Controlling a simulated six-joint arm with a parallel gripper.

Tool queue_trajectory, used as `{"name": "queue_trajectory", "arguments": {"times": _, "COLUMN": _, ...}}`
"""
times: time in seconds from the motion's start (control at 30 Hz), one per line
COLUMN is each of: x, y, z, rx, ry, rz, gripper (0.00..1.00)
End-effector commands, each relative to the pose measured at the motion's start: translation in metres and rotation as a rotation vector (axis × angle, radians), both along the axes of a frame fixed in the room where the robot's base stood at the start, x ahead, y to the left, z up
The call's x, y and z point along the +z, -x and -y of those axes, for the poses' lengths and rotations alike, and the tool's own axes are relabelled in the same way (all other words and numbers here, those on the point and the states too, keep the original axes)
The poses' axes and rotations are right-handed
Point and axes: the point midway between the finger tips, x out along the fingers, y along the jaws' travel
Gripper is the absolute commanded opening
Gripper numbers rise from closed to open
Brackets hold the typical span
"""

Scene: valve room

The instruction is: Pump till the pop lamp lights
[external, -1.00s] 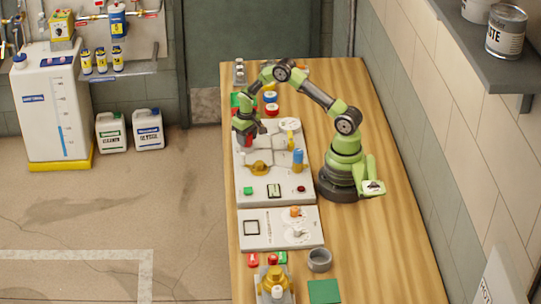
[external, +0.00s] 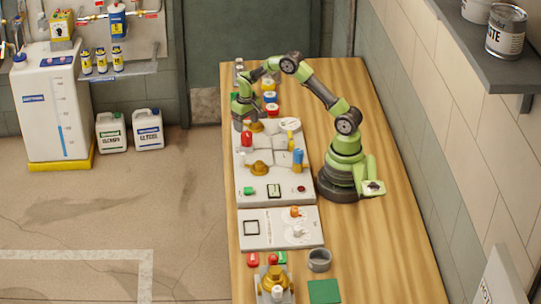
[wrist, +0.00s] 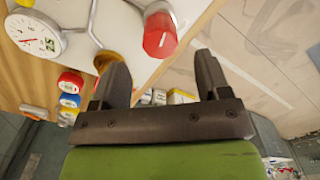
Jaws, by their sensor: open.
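A red-capped handle (external: 246,139) stands on the white valve panel (external: 250,174). In the wrist view the red handle (wrist: 160,35) sits on a bent metal bar, beyond the fingertips and apart from them. My gripper (external: 238,124) is at the panel's far left corner. In the wrist view my gripper (wrist: 160,63) is open with nothing between its fingers. A small dark red round fitting (external: 300,189) is at the panel's near right; it looks unlit, and I cannot tell if it is the pop lamp. A white dial gauge (wrist: 35,35) shows at upper left.
A second panel (external: 255,242) and a grey cup (external: 319,260) lie nearer. Red, blue and yellow caps (wrist: 70,85) are close by.

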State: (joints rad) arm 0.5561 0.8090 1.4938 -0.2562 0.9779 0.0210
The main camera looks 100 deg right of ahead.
Motion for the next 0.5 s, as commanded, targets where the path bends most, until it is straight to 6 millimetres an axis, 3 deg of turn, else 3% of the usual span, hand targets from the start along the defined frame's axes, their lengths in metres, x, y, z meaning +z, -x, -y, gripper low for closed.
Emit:
{"name": "queue_trajectory", "arguments": {"times": 0.2, "x": 0.03, "y": 0.0, "z": 0.0, "rx": 0.0, "ry": 0.001, "rz": 0.002, "gripper": 0.7}}
{"name": "queue_trajectory", "arguments": {"times": 0.5, "x": 0.036, "y": 0.0, "z": 0.0, "rx": -0.001, "ry": 0.0, "rz": 0.0, "gripper": 0.7}}
